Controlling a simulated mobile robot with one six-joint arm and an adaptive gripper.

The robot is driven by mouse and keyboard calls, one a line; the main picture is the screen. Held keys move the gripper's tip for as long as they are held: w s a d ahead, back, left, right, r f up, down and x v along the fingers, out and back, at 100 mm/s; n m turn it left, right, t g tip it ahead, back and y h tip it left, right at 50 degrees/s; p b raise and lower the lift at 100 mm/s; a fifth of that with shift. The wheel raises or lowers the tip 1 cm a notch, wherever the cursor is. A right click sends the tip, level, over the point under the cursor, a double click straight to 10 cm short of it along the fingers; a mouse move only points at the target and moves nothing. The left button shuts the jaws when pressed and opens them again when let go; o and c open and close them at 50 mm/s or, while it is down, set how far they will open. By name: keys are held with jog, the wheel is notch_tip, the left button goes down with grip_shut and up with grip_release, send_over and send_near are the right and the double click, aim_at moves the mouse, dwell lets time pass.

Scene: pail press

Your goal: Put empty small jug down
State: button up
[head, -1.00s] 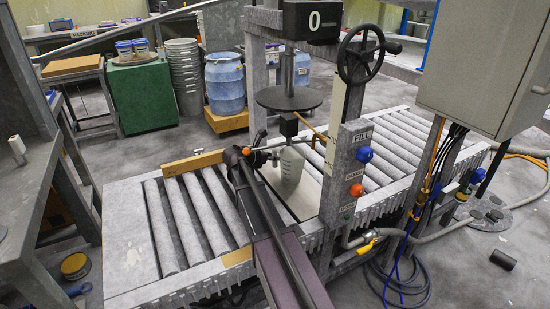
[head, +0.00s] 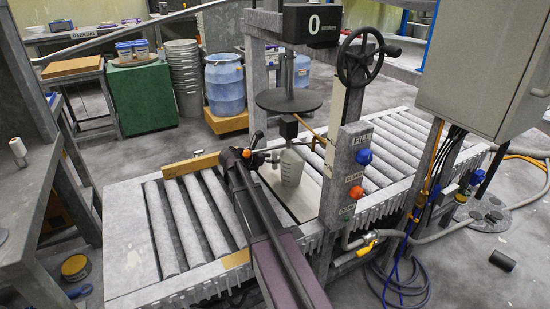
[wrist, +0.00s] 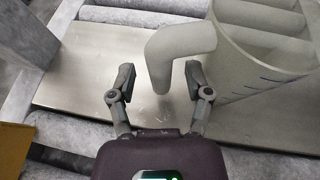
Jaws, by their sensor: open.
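The small jug (head: 291,168) is pale and translucent. It stands upright on the light metal plate (head: 310,194) under the round disc of the press. In the wrist view the jug (wrist: 268,65) fills the upper right, with blue graduation marks and no visible contents. Its bent handle (wrist: 168,58) points toward me. My gripper (wrist: 158,82) is open, with one finger on each side of the handle's lower end. In the head view my gripper (head: 266,158) is at the jug's left side.
The press disc (head: 289,101) and nozzle block (head: 288,127) hang close above the jug. The control post (head: 350,175) stands to its right. Rollers (head: 190,220) run left of the plate, with a yellow wooden bar (head: 190,166) at their back edge.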

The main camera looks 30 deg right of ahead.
jog(key=p+v, duration=0.3)
jog(key=v, duration=0.7)
jog(key=shift+a+r+p, duration=0.2)
jog(key=shift+p, duration=0.15)
jog(key=shift+s, duration=0.1)
